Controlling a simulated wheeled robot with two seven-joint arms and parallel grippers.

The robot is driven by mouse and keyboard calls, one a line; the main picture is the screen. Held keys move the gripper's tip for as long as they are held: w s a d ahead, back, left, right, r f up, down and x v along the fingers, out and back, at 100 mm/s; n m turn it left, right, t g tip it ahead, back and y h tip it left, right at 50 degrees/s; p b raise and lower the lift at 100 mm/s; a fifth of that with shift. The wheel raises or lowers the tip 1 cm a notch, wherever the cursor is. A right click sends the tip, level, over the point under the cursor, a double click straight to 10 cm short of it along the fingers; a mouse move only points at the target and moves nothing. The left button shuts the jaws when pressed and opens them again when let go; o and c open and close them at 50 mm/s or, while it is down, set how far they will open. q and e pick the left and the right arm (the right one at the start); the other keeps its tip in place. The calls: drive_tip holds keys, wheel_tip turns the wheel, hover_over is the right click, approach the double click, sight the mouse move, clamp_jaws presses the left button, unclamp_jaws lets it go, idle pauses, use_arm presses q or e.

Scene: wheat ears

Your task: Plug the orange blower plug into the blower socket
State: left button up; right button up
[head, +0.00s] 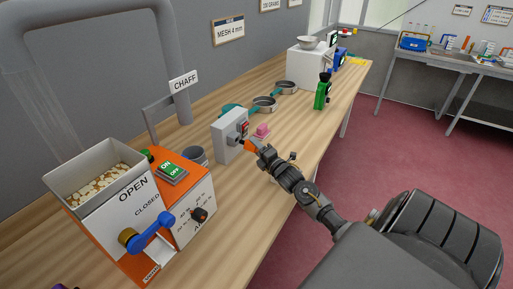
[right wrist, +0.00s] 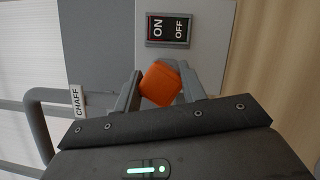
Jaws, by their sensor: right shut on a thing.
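The orange blower plug (head: 249,146) is between the fingers of my right gripper (head: 260,151). The right wrist view shows the plug (right wrist: 160,84) held between both fingertips of the right gripper (right wrist: 158,90), tilted in the picture. The plug is in front of a grey box (head: 228,146) with an ON/OFF switch (right wrist: 168,29). The plug is below the switch in the right wrist view. The blower socket itself cannot be made out; the plug and fingers cover that part of the box face. Whether the plug touches the box, I cannot tell. My left gripper is not in view.
An orange and white machine (head: 141,210) with a grain-filled hopper and a blue lever stands at the near left. A pink block (head: 262,131) lies right of the box. Round sieves (head: 264,104), a green device (head: 322,92) and a white scale (head: 306,65) stand farther back.

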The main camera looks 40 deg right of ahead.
sight(248, 145)
drive_tip(key=shift+w, duration=0.1)
drive_tip(key=shift+w+a+b, duration=0.3)
drive_tip(key=shift+w+b, duration=0.15)
drive_tip(key=shift+w, duration=0.5)
drive_tip(key=shift+w+a+b, duration=0.3)
drive_tip(key=shift+w+b, duration=0.15)
drive_tip(key=shift+w, duration=0.45)
drive_tip(key=o, duration=1.1)
drive_tip(key=shift+s+f, duration=0.2)
drive_tip(key=shift+s, duration=0.2)
drive_tip(key=s+b, duration=0.1)
drive_tip(key=s, duration=0.2)
drive_tip(key=s+b, duration=0.1)
drive_tip(key=s, duration=0.2)
drive_tip(key=s+a+b, duration=0.1)
drive_tip(key=s, duration=0.2)
drive_tip(key=shift+s+f, duration=0.35)
drive_tip(key=shift+s, duration=0.05)
